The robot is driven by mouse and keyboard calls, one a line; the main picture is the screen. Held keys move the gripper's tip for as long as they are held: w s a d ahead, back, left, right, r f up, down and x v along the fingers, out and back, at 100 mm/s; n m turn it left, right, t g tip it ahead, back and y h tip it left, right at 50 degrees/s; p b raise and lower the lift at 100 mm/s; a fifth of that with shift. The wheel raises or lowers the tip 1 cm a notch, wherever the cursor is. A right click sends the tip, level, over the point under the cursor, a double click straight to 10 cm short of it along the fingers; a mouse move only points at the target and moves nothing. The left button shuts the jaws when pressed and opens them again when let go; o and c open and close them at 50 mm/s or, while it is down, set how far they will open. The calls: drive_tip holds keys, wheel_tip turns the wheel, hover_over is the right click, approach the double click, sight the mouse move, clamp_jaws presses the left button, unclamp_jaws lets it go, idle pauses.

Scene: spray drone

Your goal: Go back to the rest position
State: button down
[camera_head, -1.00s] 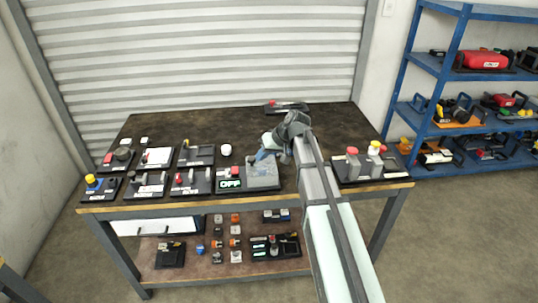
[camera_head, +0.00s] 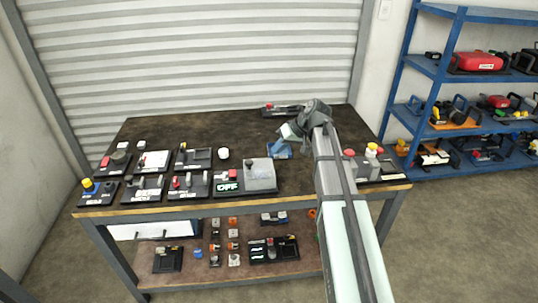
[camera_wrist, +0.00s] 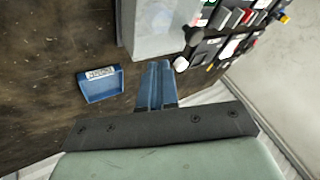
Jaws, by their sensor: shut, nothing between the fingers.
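My gripper (camera_head: 278,151) has blue fingers. In the head view it is over the middle-right of the dark workbench (camera_head: 235,128), beyond the grey box (camera_head: 260,175) that stands beside the OFF display. In the wrist view my gripper (camera_wrist: 158,72) has its two blue fingers close together, with nothing held. It hangs over the bench next to the pale grey box (camera_wrist: 150,35). A small open blue tray (camera_wrist: 101,84) with a white label lies on the bench left of the fingers. I cannot make it out clearly in the head view.
Several switch and button modules (camera_head: 145,187) fill the left of the bench. A module with red and yellow knobs (camera_head: 372,150) stands at the right, partly behind my arm. Another module (camera_head: 283,110) is at the back edge. A blue shelf (camera_head: 445,75) stands at right. The back middle is clear.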

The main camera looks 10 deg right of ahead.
drive_tip(key=v, duration=0.4)
drive_tip(key=s+f+m+g+h, duration=0.1)
drive_tip(key=s+f+g, duration=0.1)
drive_tip(key=s+f, duration=0.8)
drive_tip(key=s+a+f+m+g+h, duration=0.15)
drive_tip(key=s+f, duration=0.35)
drive_tip(key=f, duration=0.9)
drive_tip(key=s+f+g+h, duration=0.1)
drive_tip(key=s+f+g, duration=0.1)
drive_tip(key=s+f, duration=0.85)
drive_tip(key=s+d+f+g+h, duration=0.1)
drive_tip(key=s+f+g, duration=0.1)
drive_tip(key=s+f, duration=0.8)
drive_tip(key=s+d+f+m+g+h, duration=0.1)
drive_tip(key=s+f+g+h, duration=0.1)
drive_tip(key=s+f, duration=0.8)
drive_tip(key=s, duration=0.6)
drive_tip(key=shift+s+d, duration=0.4)
